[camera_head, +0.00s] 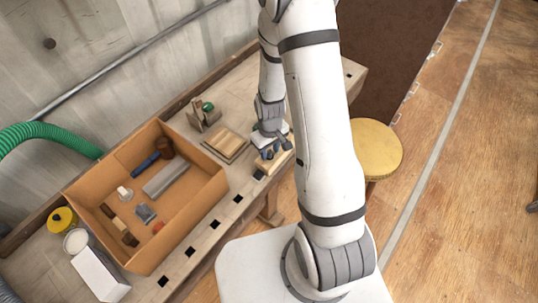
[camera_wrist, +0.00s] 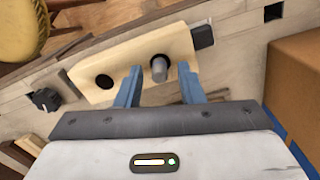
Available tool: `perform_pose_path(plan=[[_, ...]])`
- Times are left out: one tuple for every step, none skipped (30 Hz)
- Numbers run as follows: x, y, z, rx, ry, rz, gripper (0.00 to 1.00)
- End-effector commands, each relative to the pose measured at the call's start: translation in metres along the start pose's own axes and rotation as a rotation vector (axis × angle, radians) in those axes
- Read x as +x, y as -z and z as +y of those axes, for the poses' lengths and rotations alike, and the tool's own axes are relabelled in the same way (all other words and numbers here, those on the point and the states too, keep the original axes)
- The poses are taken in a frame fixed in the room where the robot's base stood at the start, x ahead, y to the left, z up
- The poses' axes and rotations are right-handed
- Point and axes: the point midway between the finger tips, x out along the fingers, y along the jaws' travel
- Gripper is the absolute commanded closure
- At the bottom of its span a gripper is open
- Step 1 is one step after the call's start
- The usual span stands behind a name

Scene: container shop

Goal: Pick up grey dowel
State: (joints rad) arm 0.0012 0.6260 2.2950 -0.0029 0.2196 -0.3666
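The grey dowel (camera_wrist: 159,66) stands in a hole of a pale wooden block (camera_wrist: 130,56) in the wrist view, its rounded top showing. A second hole, dark and empty, is to its left in the block. My gripper (camera_wrist: 160,72) is open, with one blue finger on each side of the dowel in the picture. I cannot tell whether either finger touches it. In the head view, my gripper (camera_head: 267,153) is over the block (camera_head: 272,161) at the bench's front edge. The dowel cannot be made out there.
A cardboard box (camera_head: 207,206) with several loose parts stands on the bench to the left. A wooden piece (camera_head: 227,142) lies close to my gripper. A black knob (camera_wrist: 46,99) and a dark block (camera_wrist: 203,36) flank the holed block. A yellow stool (camera_head: 376,148) stands right of the bench.

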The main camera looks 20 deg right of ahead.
Motion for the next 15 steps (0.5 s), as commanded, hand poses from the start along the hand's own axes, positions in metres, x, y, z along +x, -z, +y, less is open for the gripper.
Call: perform_pose_path(plan=[[-0.0001,0.0,0.0001,0.0,0.0,0.0,0.69],[-0.0001,0.0,0.0001,0.0,0.0,0.0,0.72],[-0.0001,-0.0001,0.0002,0.0,0.0,0.0,0.75],[-0.0002,-0.0001,0.0002,0.0,0.0,0.0,0.78],[-0.0002,-0.0001,0.0002,0.001,0.0,0.0,0.8],[-0.0002,-0.0001,0.0002,0.001,0.0,0.0,0.83],[-0.0002,-0.0001,0.0003,0.001,0.0,0.0,0.86],[-0.0002,-0.0001,0.0003,0.001,0.0,0.0,0.88],[-0.0002,-0.0002,0.0003,0.001,0.0,0.0,0.92],[-0.0003,-0.0002,0.0003,0.001,0.0,0.0,0.94],[-0.0003,-0.0002,0.0003,0.001,0.0,0.0,0.96],[-0.0003,-0.0002,0.0004,0.001,0.0,0.0,1.0],[-0.0003,-0.0002,0.0004,0.001,0.0,0.0,1.0],[-0.0003,-0.0002,0.0004,0.001,0.0,0.0,1.0],[-0.0003,-0.0002,0.0004,0.001,0.0,0.0,1.0]])
